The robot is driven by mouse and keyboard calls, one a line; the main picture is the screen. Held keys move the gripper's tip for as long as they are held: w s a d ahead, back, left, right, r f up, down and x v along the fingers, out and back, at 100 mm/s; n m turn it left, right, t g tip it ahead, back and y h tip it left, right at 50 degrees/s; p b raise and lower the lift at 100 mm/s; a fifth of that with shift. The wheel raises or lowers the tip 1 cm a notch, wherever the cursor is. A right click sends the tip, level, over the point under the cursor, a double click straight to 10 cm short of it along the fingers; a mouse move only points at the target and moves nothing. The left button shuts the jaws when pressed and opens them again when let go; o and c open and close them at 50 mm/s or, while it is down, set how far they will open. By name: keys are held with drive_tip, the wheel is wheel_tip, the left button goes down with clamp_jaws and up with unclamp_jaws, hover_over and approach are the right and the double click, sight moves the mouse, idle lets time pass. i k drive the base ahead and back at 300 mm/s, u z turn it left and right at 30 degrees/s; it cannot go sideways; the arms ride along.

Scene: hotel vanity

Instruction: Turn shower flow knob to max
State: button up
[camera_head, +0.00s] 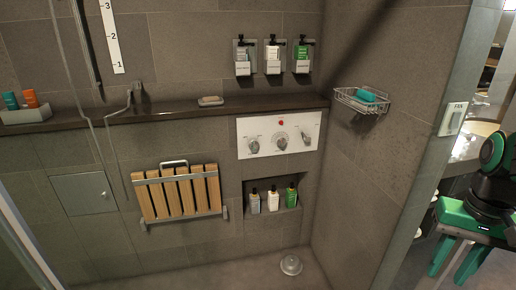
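A white shower control panel (242,129) is on the tiled back wall near the corner. It bears a left knob (254,146), a larger middle knob (281,141) and a right lever-like knob (305,138), with a red dot above the middle one. The labels are too small to read, so I cannot tell which is the flow knob or its setting. My gripper does not show in the head view, and nothing touches the panel.
A dark ledge (180,112) runs just above the panel. Dispensers (273,56) hang over it. A wire soap basket (361,101) juts from the right wall. Bottles (272,199) stand in a niche below. A slatted folding seat (180,194) is left. The space before the panel looks clear.

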sight(253, 144)
drive_tip(key=z, duration=0.2)
drive_tip(key=i, duration=0.5)
drive_tip(key=u, duration=1)
